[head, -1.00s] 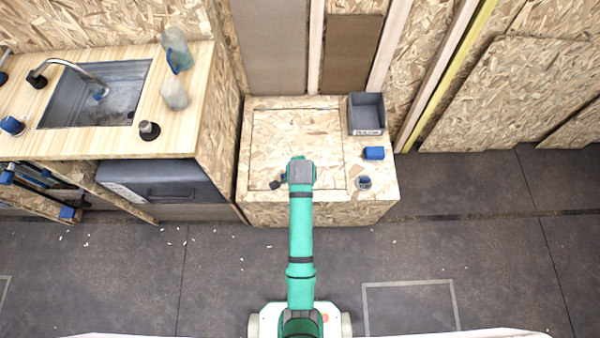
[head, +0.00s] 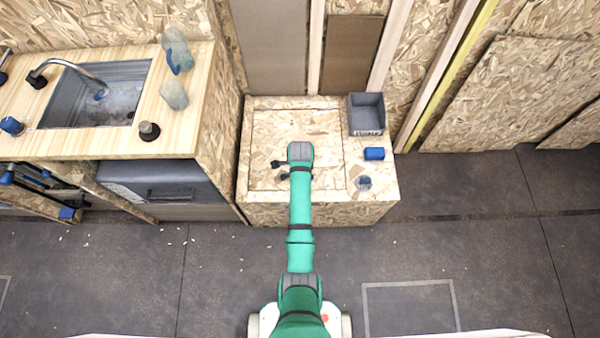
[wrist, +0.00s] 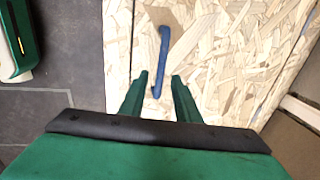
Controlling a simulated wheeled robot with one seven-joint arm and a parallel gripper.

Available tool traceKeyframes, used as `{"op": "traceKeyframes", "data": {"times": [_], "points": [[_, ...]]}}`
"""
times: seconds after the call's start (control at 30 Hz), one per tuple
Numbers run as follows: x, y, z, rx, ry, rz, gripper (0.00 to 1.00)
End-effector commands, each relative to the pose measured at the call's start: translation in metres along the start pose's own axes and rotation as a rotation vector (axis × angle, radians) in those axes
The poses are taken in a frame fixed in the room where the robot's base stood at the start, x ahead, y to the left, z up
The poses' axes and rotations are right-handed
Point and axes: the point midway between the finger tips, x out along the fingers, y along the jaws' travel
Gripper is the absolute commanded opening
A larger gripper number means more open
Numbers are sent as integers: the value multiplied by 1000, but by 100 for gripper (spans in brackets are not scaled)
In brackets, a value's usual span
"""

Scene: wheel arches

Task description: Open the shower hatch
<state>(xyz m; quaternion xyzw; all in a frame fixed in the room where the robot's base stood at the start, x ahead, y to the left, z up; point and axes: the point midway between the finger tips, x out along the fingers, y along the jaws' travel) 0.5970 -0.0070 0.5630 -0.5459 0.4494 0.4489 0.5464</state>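The shower hatch (head: 290,123) is a square chipboard panel, outlined by a dark seam, lying flat in the top of a low chipboard box (head: 372,205). In the wrist view, the hatch surface (wrist: 215,50) carries a narrow blue strap or handle (wrist: 163,45). My gripper (head: 279,170) is over the hatch's left part, with its fingers apart. In the wrist view, my gripper (wrist: 160,88) has its fingertips either side of the blue strap's near end. I cannot tell whether they touch it. The strap is not clear in the head view.
A grey bin (head: 366,114), a blue item (head: 374,153) and a small cup-like item (head: 364,183) stand on the box right of the hatch. A wooden counter with a sink (head: 97,95) is at left. The floor (head: 470,230) at right is clear.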

Motion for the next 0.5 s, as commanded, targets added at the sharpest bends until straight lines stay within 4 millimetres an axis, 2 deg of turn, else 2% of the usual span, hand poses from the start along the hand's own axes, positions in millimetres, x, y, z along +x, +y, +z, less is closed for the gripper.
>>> {"op": "traceKeyframes", "data": {"times": [0.2,0.5], "points": [[15,-1,0,-1,0,-1,30],[17,-1,1,-1,0,-2,30]]}}
